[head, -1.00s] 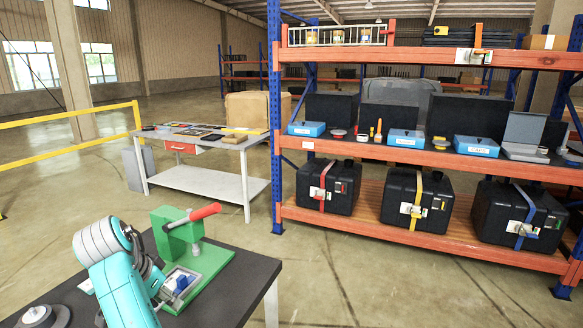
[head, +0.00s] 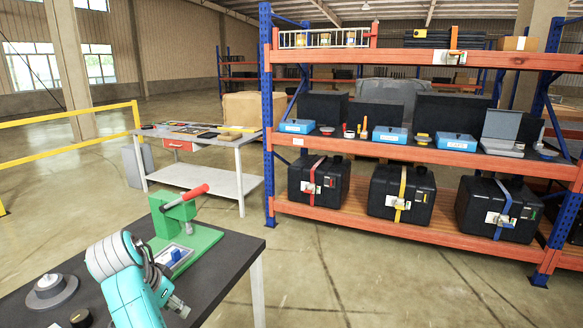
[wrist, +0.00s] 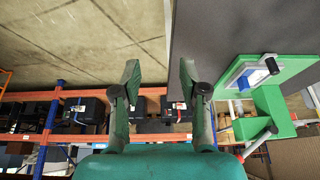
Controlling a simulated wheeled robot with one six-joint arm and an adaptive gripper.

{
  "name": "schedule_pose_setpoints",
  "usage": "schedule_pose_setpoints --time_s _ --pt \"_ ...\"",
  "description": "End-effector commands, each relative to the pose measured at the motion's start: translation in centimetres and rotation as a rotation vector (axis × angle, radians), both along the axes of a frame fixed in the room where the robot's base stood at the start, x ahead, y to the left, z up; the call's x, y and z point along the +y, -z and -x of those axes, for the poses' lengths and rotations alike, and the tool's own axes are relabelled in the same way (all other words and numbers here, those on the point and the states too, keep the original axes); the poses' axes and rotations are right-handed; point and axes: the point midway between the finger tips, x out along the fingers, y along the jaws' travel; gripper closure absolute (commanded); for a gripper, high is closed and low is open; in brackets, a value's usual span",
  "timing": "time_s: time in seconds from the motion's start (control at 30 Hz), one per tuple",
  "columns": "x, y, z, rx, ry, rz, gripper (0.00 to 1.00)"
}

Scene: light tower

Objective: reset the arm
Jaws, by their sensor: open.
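My teal and white arm rises from the lower edge in the head view, in front of the dark work table (head: 225,262). My gripper (head: 178,306) shows only partly there, low beside the table's near right part. In the wrist view my gripper (wrist: 160,78) has its two green fingers spread apart, with nothing between them. A green press (head: 178,220) with a red handle stands on the table just beyond the arm. It also shows at the right in the wrist view (wrist: 268,112), beside the right finger and apart from it. A blue piece (wrist: 253,78) sits in its grey holder.
An orange and blue rack (head: 400,149) with blue boxes and black cases stands behind at the right. A grey round fixture (head: 50,290) and a dark knob (head: 81,318) are at the table's left. Open floor (head: 350,285) lies right of the table.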

Motion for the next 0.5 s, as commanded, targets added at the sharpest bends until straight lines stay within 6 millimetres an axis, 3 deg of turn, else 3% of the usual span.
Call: schedule_pose_setpoints --time_s 0.27,0.5 --pt "-2.4 4.9 -0.8 -0.022 -0.035 -0.004 0.57" --pt "-6.1 11.4 -1.1 -0.059 -0.090 -0.013 0.57"
